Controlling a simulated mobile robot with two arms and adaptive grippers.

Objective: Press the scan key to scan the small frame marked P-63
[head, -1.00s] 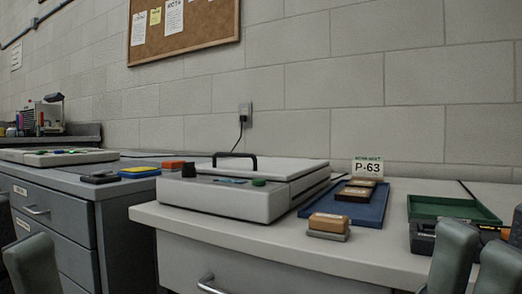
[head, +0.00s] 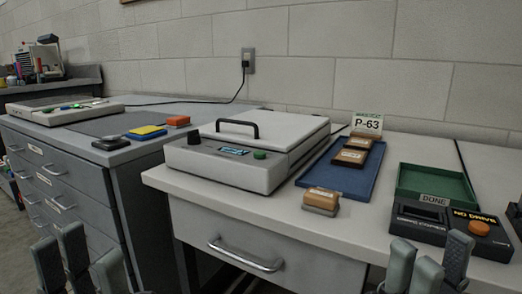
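A light grey flatbed scanner (head: 235,165) sits on the desk with its lid down and a black handle on top. Its front panel has a black knob (head: 194,140), a small lit display (head: 234,151) and a green key (head: 260,155). A card marked P-63 (head: 367,123) stands behind a blue tray (head: 340,178) holding small brown frames (head: 350,157). No marking on the frames is readable. My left gripper (head: 80,255) is at the lower left and my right gripper (head: 429,256) at the lower right. Both look open and empty, away from the scanner.
A wooden-topped block (head: 322,197) stands near the front edge. A green tray (head: 436,184) labelled DONE and a black box with an orange button (head: 479,229) are at right. Left, a grey cabinet carries black, yellow and orange items (head: 146,132) and another device (head: 67,109).

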